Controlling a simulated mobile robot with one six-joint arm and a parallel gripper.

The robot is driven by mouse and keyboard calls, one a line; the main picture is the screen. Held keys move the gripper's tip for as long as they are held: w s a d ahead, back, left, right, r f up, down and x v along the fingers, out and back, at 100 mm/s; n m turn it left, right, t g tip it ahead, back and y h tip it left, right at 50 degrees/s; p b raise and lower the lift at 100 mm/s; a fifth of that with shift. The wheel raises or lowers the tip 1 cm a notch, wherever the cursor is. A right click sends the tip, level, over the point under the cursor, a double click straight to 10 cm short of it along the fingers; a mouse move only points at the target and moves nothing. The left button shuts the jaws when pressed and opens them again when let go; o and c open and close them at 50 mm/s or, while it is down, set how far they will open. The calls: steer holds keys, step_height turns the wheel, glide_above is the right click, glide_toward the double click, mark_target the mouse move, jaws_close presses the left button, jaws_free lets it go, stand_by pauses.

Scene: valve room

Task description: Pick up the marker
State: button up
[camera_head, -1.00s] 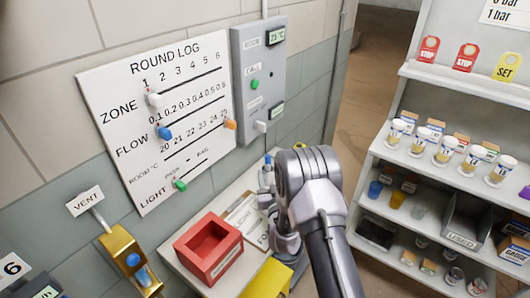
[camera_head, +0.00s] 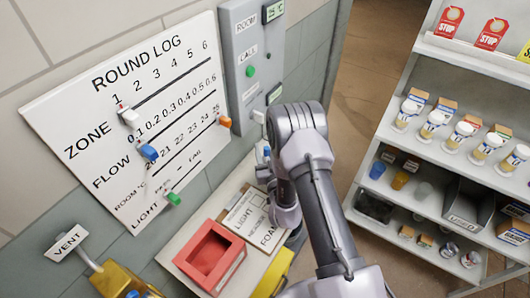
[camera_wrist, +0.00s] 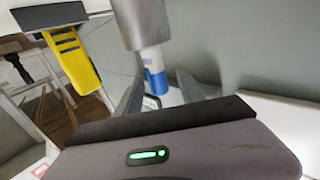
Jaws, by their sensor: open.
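In the wrist view a white-and-blue piece that looks like the marker (camera_wrist: 154,65) points downward from the end of a silver cylinder (camera_wrist: 137,22). Whether the cylinder is part of it or a holder, I cannot tell. My gripper (camera_wrist: 158,92) is open, with its grey fingers apart around the blue tip. I cannot tell whether they touch it. In the head view my arm reaches down over the table and hides most of my gripper. A small blue tip (camera_head: 267,151) shows beside the arm near the wall.
A red open box (camera_head: 211,257) and a printed sheet (camera_head: 246,214) lie on the table beside my arm. The round log board (camera_head: 130,110) and a grey call panel (camera_head: 248,55) are on the wall behind. A shelf of jars (camera_head: 425,148) stands at right, across open floor.

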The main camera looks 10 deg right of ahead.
steer(key=shift+s, duration=0.1)
steer(key=shift+c, duration=0.7)
jaws_close()
